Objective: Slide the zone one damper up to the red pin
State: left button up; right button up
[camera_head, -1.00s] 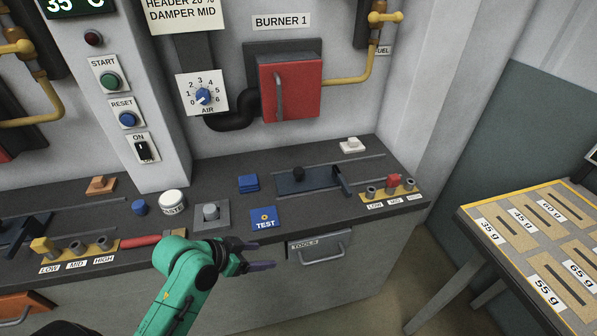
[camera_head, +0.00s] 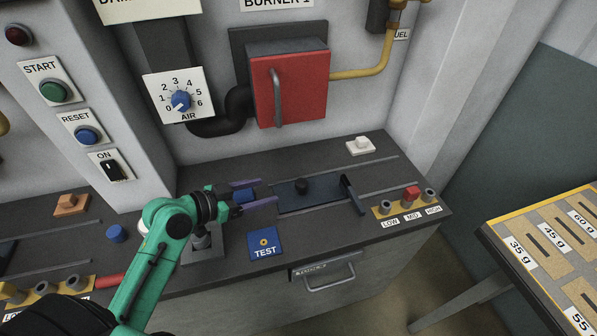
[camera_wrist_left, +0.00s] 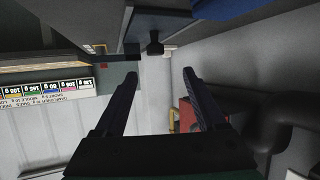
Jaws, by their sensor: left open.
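The damper under the BURNER 1 label is a dark blue slide plate (camera_head: 324,193) with a black knob (camera_head: 302,186) and an upright plate at its right end. The red pin (camera_head: 411,193) stands at the MID hole of the yellow strip, right of that upright plate and apart from it. My left gripper (camera_head: 268,191) is open and empty, left of the knob, with its fingers pointing right toward it. In the left wrist view, the knob (camera_wrist_left: 155,46) shows ahead between the open fingers (camera_wrist_left: 159,73), not touched. My right gripper is not in view.
A blue TEST plate (camera_head: 265,243) lies in front. A white knob (camera_head: 360,146) stands at the back. The red burner door (camera_head: 290,88) is above.

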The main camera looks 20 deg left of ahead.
pick_arm(q)
jog(key=p, duration=0.2)
send_near(300, 183)
jog(key=x, duration=0.3)
jog(key=shift+d+r, duration=0.2)
jog(key=shift+r, duration=0.05)
jog(key=x, duration=0.7)
jog(key=shift+w+f+p, duration=0.2)
jog(key=shift+f+p, duration=0.15)
jog(key=shift+f, duration=0.05)
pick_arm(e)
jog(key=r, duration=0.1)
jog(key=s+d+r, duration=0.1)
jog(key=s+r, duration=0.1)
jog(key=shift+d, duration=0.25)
pick_arm(q)
jog(key=shift+c, duration=0.9)
grip_shut()
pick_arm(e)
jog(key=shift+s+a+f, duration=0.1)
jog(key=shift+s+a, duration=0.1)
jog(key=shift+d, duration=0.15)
